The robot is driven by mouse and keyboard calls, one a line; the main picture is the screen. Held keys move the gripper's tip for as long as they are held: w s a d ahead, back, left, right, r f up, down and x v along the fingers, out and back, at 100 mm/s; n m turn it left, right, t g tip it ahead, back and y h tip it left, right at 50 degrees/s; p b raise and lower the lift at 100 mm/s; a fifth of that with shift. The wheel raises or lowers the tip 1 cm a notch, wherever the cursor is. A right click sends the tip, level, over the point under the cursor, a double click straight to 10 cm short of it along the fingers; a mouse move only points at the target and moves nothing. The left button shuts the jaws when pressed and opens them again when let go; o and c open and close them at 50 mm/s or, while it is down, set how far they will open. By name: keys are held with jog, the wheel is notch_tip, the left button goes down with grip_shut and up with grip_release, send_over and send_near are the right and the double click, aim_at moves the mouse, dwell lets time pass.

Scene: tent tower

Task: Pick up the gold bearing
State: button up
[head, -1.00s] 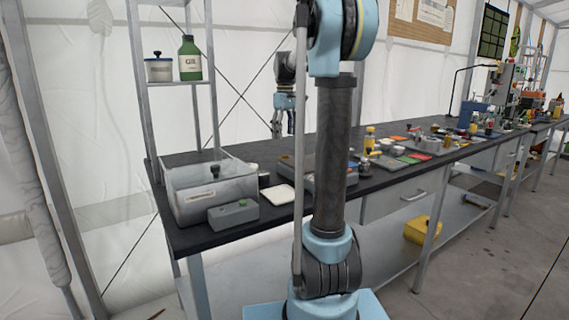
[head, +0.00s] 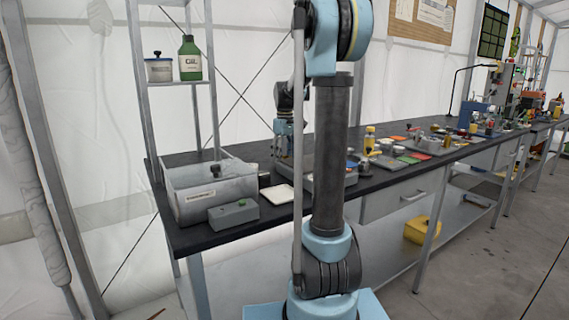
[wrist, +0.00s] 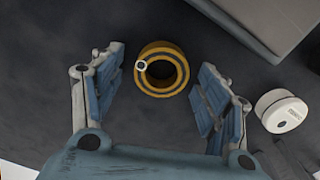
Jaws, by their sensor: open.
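The gold bearing (wrist: 179,62) is a gold ring with dark bands and a dark hole, lying on the dark bench top in the wrist view. A small pale ring or disc shows at its left rim. My gripper (wrist: 161,80) is open, with one blue finger on each side of the bearing and slightly nearer the camera. Neither finger visibly touches it. In the head view my gripper (head: 290,140) is low over the bench behind my arm column, and the bearing cannot be made out there.
A white round container (wrist: 281,111) lies right of the right finger. A grey box edge (wrist: 262,22) is at the upper right. In the head view a metal bin (head: 188,207), a grey box (head: 233,215) and a white pad (head: 281,194) sit on the bench (head: 215,238).

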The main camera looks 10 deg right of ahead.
jog(key=c, duration=1.3)
jog(key=shift+o, duration=0.2)
jog(key=shift+r, duration=0.15)
